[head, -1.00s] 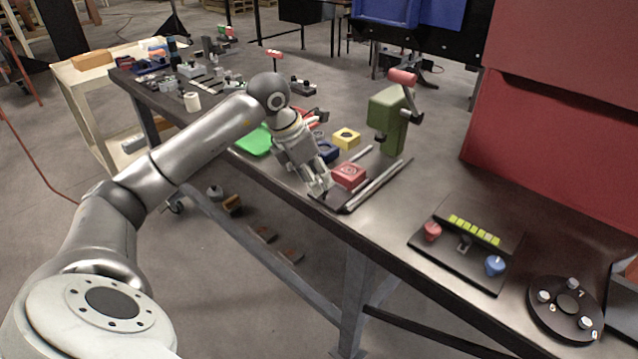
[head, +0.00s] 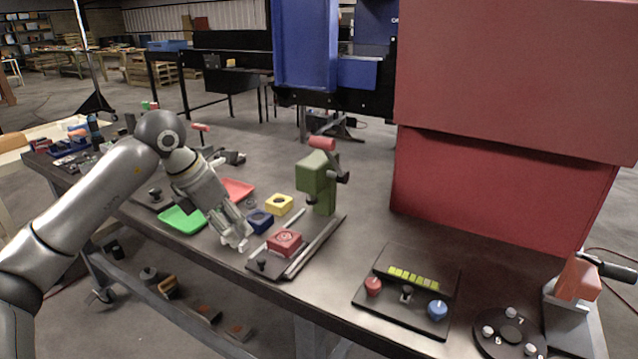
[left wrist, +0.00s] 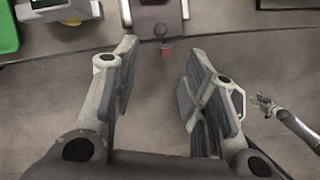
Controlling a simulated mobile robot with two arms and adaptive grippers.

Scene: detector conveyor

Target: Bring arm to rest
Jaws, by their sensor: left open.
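My left arm comes in from the left in the head view. Its left gripper (head: 238,240) is open, with fingers pointing down beside the red block (head: 284,241). The red block sits on a dark base with metal rails (head: 318,246). The gripper is just left of the block, apart from it. In the left wrist view the two fingers (left wrist: 158,78) are spread with nothing between them. My right gripper is not in view.
Near the gripper lie a blue block (head: 260,221), a yellow block (head: 279,204) and a green tray (head: 182,220). A green press (head: 318,184) with a red handle stands behind the rails. A control panel (head: 408,292) and a large red box (head: 500,190) are at right.

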